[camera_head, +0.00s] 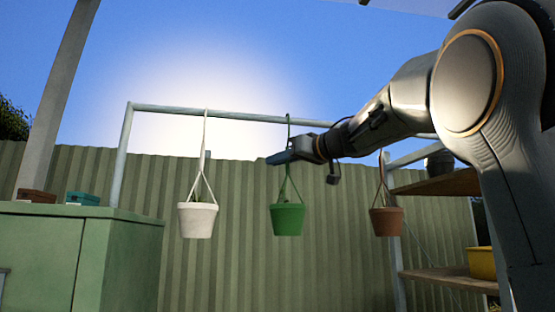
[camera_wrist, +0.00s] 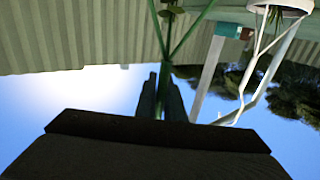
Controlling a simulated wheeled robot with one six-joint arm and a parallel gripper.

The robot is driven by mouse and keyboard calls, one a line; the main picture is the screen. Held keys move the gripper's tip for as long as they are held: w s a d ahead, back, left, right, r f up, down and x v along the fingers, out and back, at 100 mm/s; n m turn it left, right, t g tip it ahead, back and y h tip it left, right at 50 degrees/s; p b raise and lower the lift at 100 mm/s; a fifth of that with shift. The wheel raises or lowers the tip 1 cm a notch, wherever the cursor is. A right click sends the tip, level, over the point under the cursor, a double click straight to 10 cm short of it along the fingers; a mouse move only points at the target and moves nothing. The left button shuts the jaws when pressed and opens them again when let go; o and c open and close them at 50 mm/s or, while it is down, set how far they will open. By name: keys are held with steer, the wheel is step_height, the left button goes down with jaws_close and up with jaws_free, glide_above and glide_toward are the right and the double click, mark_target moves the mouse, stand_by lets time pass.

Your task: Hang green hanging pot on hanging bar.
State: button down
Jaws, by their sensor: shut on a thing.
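The green hanging pot (camera_head: 287,220) hangs upright below my gripper (camera_head: 278,158) in the head view. My gripper is shut on the pot's green hanger, above where the straps spread. The hanger's upper end reaches the hanging bar (camera_head: 240,116) in the picture; I cannot tell whether its hook is over the bar or only in front of it. In the wrist view the green straps (camera_wrist: 182,40) run away from the dark fingers (camera_wrist: 160,95). The pot's body is hardly visible there.
A white pot (camera_head: 198,220) hangs on the bar to the left, and a brown pot (camera_head: 386,222) hangs to the right. A green cabinet (camera_head: 125,250) stands at left. Shelves (camera_head: 440,186) with a yellow container (camera_head: 482,263) stand at right. A corrugated fence (camera_head: 240,260) is behind.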

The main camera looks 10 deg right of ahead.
steer(key=c, duration=1.8)
jaws_free()
steer(key=shift+o, duration=0.2)
steer(key=b+v, duration=0.2)
steer(key=v, duration=0.5)
steer(key=shift+s+d+b, duration=0.25)
steer(key=shift+s+b, duration=0.1)
